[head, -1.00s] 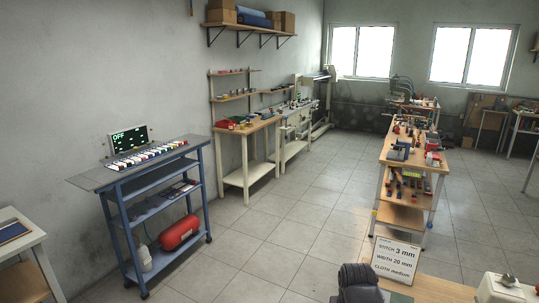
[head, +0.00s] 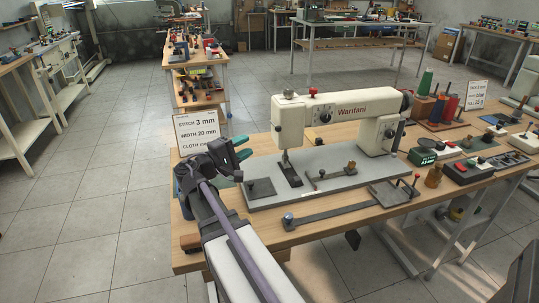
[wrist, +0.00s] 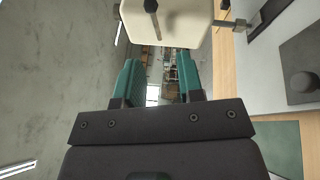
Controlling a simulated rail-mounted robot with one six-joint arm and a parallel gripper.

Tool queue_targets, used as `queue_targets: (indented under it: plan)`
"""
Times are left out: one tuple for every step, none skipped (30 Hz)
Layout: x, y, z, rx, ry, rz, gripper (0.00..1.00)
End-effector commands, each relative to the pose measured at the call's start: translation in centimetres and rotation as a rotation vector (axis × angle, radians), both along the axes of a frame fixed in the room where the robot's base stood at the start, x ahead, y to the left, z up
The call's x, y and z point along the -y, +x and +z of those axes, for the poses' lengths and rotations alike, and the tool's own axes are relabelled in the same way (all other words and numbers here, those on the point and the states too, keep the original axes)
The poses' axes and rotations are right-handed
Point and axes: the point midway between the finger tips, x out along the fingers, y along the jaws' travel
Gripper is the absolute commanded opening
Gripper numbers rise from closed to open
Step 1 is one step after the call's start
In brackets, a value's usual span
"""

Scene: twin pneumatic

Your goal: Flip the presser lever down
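The cream sewing machine (head: 345,108) stands on a grey base plate on the wooden bench. Its presser foot (head: 290,172) is under the head at the left end. In the wrist view the cream machine head (wrist: 180,22) lies just beyond the fingertips. A thin dark arm with a small block (wrist: 253,25) sticks out from its right side; it may be the presser lever, but I cannot tell for sure. My gripper (head: 246,147) is left of the machine head, apart from it. Its teal fingers are spread and empty in the wrist view (wrist: 158,62).
A card (head: 197,132) reading stitch 3 mm stands behind my gripper. A flat dark bar (head: 330,215) lies along the bench front. Pedal-like boxes (head: 468,170) and thread spools (head: 447,108) crowd the right side. Open floor lies left of the bench.

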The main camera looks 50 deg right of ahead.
Motion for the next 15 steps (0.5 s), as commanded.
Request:
queue_targets:
  plan:
    - [0.2,0.1,0.1,-0.008,-0.022,-0.002,0.35]
    - [0.2,0.1,0.3,-0.011,-0.03,-0.001,0.35]
    - [0.2,0.1,0.6,-0.012,-0.031,-0.001,0.35]
    - [0.2,0.1,0.7,-0.011,-0.031,-0.001,0.35]
    - [0.3,0.0,0.7,-0.011,-0.03,-0.001,0.35]
    - [0.6,0.0,0.8,-0.011,-0.03,-0.001,0.35]
    - [0.9,0.0,0.8,-0.011,-0.029,-0.001,0.35]
    - [1.3,-0.1,0.9,-0.011,-0.029,-0.002,0.35]
    - [2.0,-0.2,1.0,-0.011,-0.028,-0.005,0.35]
    - [2.6,-0.2,1.1,-0.011,-0.028,-0.004,0.35]
    - [3.3,-0.3,1.2,-0.011,-0.028,-0.005,0.35]
    - [4.2,-0.4,1.3,-0.01,-0.028,-0.005,0.35]
    - [5.0,-0.5,1.4,-0.01,-0.028,-0.005,0.35]
    - [5.7,-0.6,1.5,-0.01,-0.028,-0.005,0.35]
    - [6.7,-0.6,1.6,-0.01,-0.028,-0.005,0.35]
